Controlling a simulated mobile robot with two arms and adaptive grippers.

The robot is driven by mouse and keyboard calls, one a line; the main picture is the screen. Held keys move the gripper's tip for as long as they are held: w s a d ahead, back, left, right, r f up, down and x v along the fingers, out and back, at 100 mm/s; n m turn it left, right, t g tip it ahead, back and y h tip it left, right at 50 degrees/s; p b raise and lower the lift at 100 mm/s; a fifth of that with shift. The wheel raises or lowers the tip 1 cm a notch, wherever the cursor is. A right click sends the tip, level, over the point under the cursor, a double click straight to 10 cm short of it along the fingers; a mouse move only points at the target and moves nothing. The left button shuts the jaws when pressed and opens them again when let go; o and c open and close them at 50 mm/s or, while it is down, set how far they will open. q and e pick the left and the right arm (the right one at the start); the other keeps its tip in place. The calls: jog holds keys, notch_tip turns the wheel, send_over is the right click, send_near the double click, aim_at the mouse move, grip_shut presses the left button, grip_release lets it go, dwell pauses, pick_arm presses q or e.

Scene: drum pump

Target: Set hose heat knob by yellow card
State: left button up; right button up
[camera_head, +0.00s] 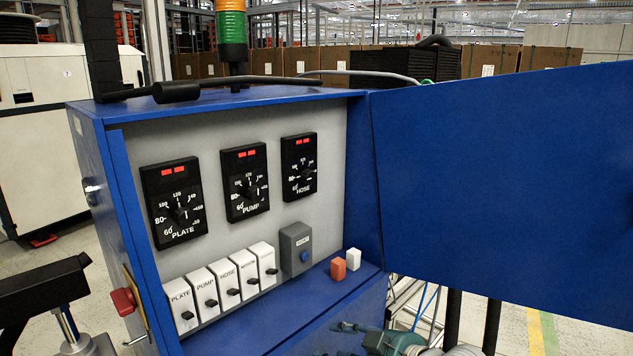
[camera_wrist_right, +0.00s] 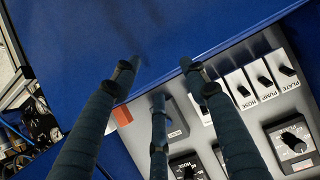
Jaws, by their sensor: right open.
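The HOSE heat knob (camera_head: 304,174) is a black dial on the grey panel, right of the PUMP dial (camera_head: 244,186) and PLATE dial (camera_head: 175,208). Its pointer angle is too small to read. In the right wrist view the HOSE dial (camera_wrist_right: 186,166) is partly hidden by my fingers. My right gripper (camera_head: 362,334) is low in front of the cabinet, below and right of the dials, apart from them. Its fingers (camera_wrist_right: 157,82) are spread and empty. A thin yellowish edge (camera_head: 133,291) shows at the cabinet's left side; no writing on it is readable. My left gripper is not visible.
The open blue door (camera_head: 500,180) fills the right side. A red handle (camera_head: 124,301) sticks out left.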

jog(key=w+r+t+y, duration=0.2)
jog(key=w+r, duration=0.7)
jog(key=r, duration=0.5)
jog(key=t+y, duration=0.2)
send_near(312, 179)
jog(key=shift+n, duration=0.4)
jog(key=p+x, duration=0.3)
jog(key=x, duration=0.4)
jog(key=shift+w+a+r, duration=0.15)
jog(key=shift+a, duration=0.1)
jog(key=shift+w+a+p, duration=0.3)
jog(key=shift+w, duration=0.05)
grip_shut()
